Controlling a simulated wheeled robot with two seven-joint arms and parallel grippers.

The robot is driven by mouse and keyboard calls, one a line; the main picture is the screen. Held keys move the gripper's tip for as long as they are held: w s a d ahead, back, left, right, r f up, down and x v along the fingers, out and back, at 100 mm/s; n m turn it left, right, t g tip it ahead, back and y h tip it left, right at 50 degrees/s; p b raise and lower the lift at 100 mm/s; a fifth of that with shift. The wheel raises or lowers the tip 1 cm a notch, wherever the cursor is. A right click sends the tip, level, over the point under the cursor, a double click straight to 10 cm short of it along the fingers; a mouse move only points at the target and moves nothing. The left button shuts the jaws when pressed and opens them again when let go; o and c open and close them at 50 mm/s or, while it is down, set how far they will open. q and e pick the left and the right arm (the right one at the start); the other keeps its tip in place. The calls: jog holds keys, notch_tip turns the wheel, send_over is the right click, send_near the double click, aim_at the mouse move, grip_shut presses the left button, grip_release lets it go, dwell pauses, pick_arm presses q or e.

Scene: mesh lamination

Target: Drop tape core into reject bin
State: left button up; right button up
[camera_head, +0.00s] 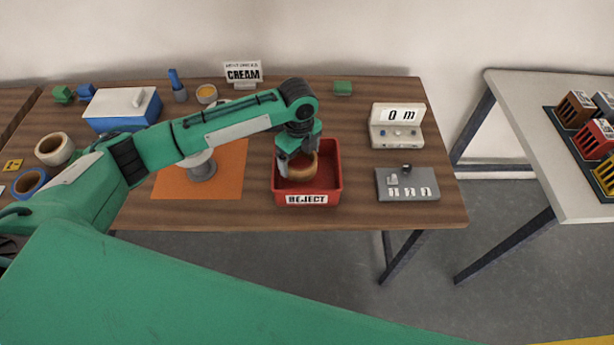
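The tape core (303,175) is a tan-brown ring. It shows inside the outline of the red reject bin (336,186), which has a white REJECT label on its front. My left gripper (299,160) points down over the bin with its fingers at the sides of the core, and looks shut on it. Whether the core touches the bin floor is hard to tell. The gripper hides the far part of the core. My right gripper is not in view.
An orange mat (225,184) with a grey spool-like piece (202,171) lies left of the bin. A display box (397,128) and a grey plate (407,184) are to its right. Rolls (54,149) and a blue-white box (122,108) stand at left. A second table (560,165) holds coloured bins.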

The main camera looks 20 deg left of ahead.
pick_arm(q)
jog(key=shift+o, duration=0.7)
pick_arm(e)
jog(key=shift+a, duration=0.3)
pick_arm(q)
notch_tip(320, 180, up, 14)
jog(key=b, duration=0.2)
jog(key=shift+b, duration=0.35)
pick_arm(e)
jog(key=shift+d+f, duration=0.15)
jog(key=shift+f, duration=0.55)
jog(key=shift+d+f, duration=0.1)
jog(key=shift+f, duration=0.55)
pick_arm(q)
jog(key=shift+f, duration=0.2)
